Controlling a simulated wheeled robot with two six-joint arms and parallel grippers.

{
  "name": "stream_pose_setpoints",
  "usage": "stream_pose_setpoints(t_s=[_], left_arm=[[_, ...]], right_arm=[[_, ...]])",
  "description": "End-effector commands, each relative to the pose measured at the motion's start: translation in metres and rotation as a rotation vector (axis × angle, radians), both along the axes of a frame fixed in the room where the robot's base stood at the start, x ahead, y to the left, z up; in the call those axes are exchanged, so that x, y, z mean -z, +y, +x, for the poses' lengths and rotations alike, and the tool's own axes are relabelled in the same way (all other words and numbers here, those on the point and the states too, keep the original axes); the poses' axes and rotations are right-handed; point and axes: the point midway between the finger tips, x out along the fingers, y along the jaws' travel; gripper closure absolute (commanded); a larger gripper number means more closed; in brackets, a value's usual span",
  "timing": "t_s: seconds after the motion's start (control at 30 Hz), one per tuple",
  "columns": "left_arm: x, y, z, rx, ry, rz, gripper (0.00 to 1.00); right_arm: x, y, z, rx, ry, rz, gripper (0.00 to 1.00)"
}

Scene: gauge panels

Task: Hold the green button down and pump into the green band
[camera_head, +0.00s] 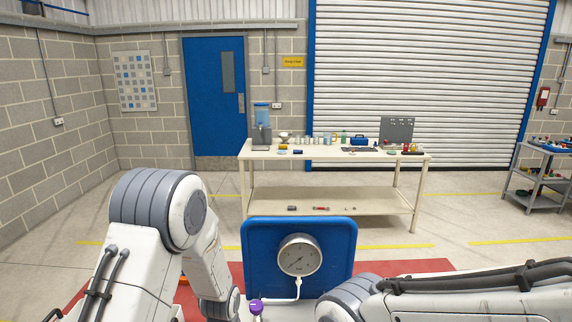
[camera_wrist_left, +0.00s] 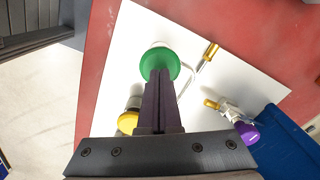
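The round green button (camera_wrist_left: 153,58) stands on a white panel (camera_wrist_left: 205,30) in the left wrist view. My left gripper (camera_wrist_left: 161,73) is shut, its two dark fingers together and empty. Its tips overlap the lower part of the green button; I cannot tell whether they press it. A white-faced round gauge (camera_head: 299,255) sits on a blue board (camera_head: 336,236) in the head view; its needle and any green band are too small to read. My right gripper is not in view; only its arm shows at lower right. No pump handle can be made out.
A yellow button (camera_wrist_left: 128,121) is close beside my left fingers. A purple knob (camera_wrist_left: 247,132) on a metal fitting is to the right; it also shows in the head view (camera_head: 256,306). A cluttered workbench (camera_head: 262,156) stands behind the board.

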Motion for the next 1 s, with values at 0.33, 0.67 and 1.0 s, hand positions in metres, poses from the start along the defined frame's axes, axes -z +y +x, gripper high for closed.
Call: stream_pose_setpoints(t_s=[0.33,0.67,1.0], left_arm=[[0.0,0.0,0.0,0.0,0.0,0.0,1.0],[0.003,0.0,0.0,0.0,0.0,0.0,1.0],[0.012,0.0,0.0,0.0,0.0,0.0,1.0]], right_arm=[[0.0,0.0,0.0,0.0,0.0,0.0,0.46],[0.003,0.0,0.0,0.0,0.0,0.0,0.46],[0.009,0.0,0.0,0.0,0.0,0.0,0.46]])
